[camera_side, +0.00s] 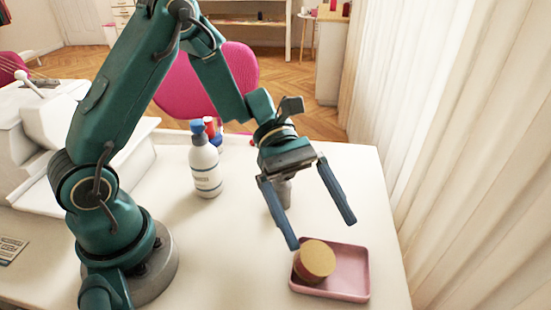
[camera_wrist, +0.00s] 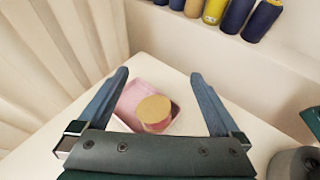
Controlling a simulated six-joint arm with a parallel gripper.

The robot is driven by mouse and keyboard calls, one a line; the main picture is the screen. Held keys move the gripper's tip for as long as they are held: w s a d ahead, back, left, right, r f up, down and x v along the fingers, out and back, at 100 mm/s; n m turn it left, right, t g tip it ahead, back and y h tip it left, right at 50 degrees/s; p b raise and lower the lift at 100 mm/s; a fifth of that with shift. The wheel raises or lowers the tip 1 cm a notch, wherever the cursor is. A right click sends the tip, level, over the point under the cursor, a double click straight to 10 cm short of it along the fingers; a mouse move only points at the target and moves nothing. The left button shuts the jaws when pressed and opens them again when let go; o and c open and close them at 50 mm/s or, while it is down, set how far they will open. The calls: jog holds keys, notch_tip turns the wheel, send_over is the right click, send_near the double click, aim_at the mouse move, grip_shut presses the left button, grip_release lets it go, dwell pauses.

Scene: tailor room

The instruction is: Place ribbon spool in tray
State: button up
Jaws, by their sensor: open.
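The ribbon spool (camera_side: 315,260), short and round with a tan top and a reddish side, sits in the left part of the pink tray (camera_side: 352,284) on the white table. In the wrist view the spool (camera_wrist: 154,112) lies in the tray (camera_wrist: 134,95) between my fingers as seen from above. My gripper (camera_side: 323,233) is open and empty, with its blue fingers wide apart. It hangs above and behind the tray, and the fingers look clear of the spool. The spool's underside is hidden, so I cannot tell how flat it rests.
A white bottle (camera_side: 205,165) stands left of my gripper, with red and blue items (camera_side: 212,130) behind it. A grey object (camera_side: 283,190) stands behind my fingers. A white machine (camera_side: 50,130) is at the left. A pleated curtain (camera_side: 450,150) hangs close on the right.

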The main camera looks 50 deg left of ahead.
jog(key=shift+s+r+m, duration=0.25)
jog(key=shift+r+m, duration=0.05)
jog(key=shift+r, duration=0.25)
jog(key=s+a+r+m+t+y, duration=0.2)
jog(key=s+a+m+t+y, duration=0.2)
jog(key=a+m+y, duration=0.2)
jog(key=s+a+r+m+t+y, duration=0.3)
jog(key=a+m+y, duration=0.3)
jog(key=m, duration=0.3)
jog(key=shift+s+a+t+y, duration=0.4)
jog(key=shift+s+t+y, duration=0.05)
jog(key=shift+t+y, duration=0.15)
